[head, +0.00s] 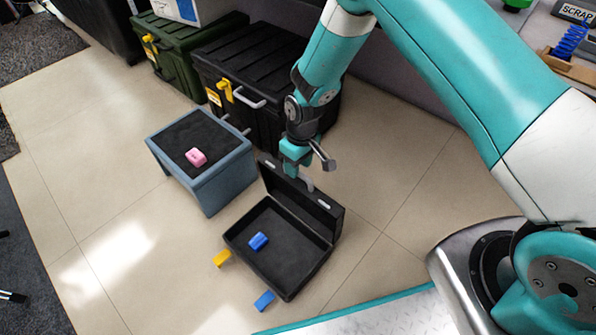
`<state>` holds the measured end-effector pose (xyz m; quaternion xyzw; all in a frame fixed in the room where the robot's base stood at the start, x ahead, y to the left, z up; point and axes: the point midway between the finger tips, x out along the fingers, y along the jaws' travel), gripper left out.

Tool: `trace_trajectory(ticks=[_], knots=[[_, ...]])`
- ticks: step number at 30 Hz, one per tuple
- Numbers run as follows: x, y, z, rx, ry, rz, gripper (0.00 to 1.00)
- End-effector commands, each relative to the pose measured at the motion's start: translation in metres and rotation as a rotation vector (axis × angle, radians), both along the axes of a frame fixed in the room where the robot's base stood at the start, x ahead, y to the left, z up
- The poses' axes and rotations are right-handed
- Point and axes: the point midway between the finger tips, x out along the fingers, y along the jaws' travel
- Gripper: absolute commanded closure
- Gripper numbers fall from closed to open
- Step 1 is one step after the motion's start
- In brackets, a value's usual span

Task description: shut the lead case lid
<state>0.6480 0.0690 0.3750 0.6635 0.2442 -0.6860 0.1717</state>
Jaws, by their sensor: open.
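The lead case (272,252) is a black case standing open on the tiled floor in the head view. Its lid (322,220) stands up roughly vertical along the upper right side of the base. A small blue block (258,241) lies inside the base. My gripper (305,170) is above the upper edge of the lid, close to the lid's handle (306,184). It is open. I cannot tell whether it touches the lid. The arm hides part of what is behind the lid.
A blue-grey stool (212,184) with a pink block (196,157) on its black top stands left of the case. A yellow block (222,258) and another blue block (264,301) lie beside the case. Black (262,120) and green (170,58) storage boxes stand behind. Floor at left is clear.

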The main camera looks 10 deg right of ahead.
Motion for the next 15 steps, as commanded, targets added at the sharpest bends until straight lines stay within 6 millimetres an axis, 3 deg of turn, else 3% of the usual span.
trace_trajectory(ticks=[4,14,15], knots=[[-0.0007,0.0011,-0.0131,0.0,0.0,0.0,0.58],[-0.0007,0.0013,-0.0146,0.001,-0.001,0.0,0.58],[-0.0007,0.0014,-0.0146,0.0,0.0,0.0,0.67]])
